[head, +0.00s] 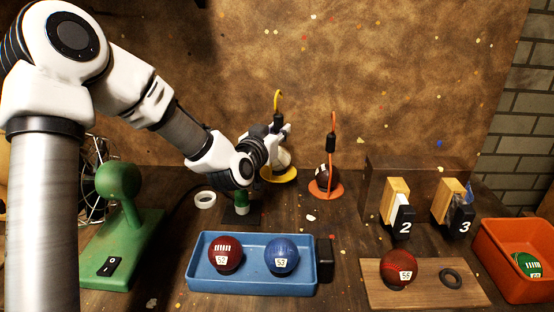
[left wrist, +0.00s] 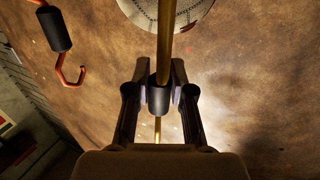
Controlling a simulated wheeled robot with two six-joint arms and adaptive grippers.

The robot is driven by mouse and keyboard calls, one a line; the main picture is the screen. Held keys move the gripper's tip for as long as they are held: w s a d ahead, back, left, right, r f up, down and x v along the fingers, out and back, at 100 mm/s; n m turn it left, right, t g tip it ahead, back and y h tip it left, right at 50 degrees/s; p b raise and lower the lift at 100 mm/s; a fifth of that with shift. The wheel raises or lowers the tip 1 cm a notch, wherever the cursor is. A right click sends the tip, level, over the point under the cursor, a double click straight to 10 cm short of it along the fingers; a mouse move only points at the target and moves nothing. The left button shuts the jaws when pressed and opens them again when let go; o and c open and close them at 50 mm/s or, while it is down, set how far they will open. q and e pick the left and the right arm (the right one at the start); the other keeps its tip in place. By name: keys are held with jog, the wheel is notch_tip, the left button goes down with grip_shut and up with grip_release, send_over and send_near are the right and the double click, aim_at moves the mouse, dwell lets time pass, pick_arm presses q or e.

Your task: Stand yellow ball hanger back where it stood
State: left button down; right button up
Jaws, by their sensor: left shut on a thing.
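The yellow ball hanger (head: 278,97) is upright at the back of the table, with its hook at the top and its round yellow base (head: 280,175) low down. I cannot tell whether the base touches the table. My left gripper (head: 279,128) is shut on the hanger's black grip, which sits between the fingers in the left wrist view (left wrist: 159,96). A pale stitched ball (left wrist: 150,10) shows beside the yellow rod; my gripper partly covers it in the head view. My right gripper is out of view.
An orange hanger (head: 333,120) with a dark ball stands just to the right. In front are a blue tray (head: 250,302) with two balls, a white tape roll (head: 205,199) and a green stand (head: 122,222). Numbered wooden blocks and an orange crate (head: 512,284) are at right.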

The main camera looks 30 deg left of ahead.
pick_arm(q)
notch_tip(320, 180, down, 5)
jog(key=shift+w+a+r, duration=0.1)
jog(key=shift+r, duration=0.05)
jog(key=shift+f+b, duration=0.2)
jog(key=shift+b, duration=0.25)
jog(key=c, duration=1)
grip_release()
jog(key=shift+r, duration=0.1)
jog(key=shift+r+p, duration=0.25)
jog(key=shift+p, duration=0.1)
jog(key=s, duration=0.2)
jog(key=s+d, duration=0.1)
jog(key=s, duration=0.4)
jog(key=shift+s+d, duration=0.15)
jog(key=shift+s, duration=0.1)
jog(key=shift+r, duration=0.1)
